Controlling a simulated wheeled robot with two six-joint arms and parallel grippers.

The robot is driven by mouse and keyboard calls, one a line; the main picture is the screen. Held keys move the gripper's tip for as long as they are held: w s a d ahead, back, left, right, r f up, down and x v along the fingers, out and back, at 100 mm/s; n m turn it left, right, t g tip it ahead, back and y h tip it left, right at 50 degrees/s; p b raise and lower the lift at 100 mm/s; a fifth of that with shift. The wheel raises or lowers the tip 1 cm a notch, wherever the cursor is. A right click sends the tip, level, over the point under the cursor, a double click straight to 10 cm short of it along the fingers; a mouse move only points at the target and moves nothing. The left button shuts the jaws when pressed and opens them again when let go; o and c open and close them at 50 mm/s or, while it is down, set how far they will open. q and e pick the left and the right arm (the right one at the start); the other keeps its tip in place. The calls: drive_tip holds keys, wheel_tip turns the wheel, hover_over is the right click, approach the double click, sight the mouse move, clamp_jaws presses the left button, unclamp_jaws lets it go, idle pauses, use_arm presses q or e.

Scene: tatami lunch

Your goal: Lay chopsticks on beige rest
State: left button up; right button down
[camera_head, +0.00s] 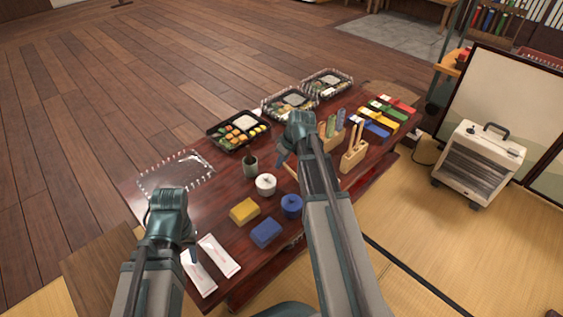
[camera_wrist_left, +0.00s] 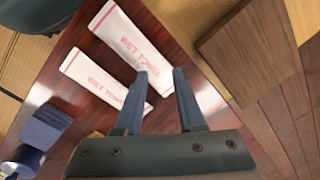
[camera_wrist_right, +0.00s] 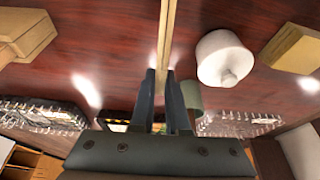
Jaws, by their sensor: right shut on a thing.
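My right gripper (camera_head: 284,157) is over the middle of the low table. In the right wrist view its fingers (camera_wrist_right: 163,78) are closed around thin, pale wooden chopsticks (camera_wrist_right: 167,30), which run up out of the top of that view. In the head view a short tan length of the chopsticks (camera_head: 291,171) shows beside my right forearm. My left gripper (camera_wrist_left: 158,75) is open and empty above the table's near left end, by two white wet towel packets (camera_head: 219,255). I cannot make out a beige rest; my right arm hides part of the table.
The dark red table (camera_head: 140,190) holds a white lidded pot (camera_head: 265,184), a green cup (camera_head: 250,166), a blue pot (camera_head: 291,206), yellow (camera_head: 244,211) and blue (camera_head: 265,232) boxes, a wooden utensil holder (camera_head: 353,158) and bento trays (camera_head: 238,131). A heater (camera_head: 482,163) stands at right.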

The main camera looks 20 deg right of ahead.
drive_tip(key=shift+c, duration=1.8)
unclamp_jaws()
use_arm(q)
drive_tip(key=shift+r, duration=0.15)
use_arm(e)
drive_tip(key=shift+r, duration=0.15)
drive_tip(key=shift+r+p, duration=3.4)
drive_tip(key=shift+p, duration=0.15)
use_arm(q)
wheel_tip(320, 180, up, 7)
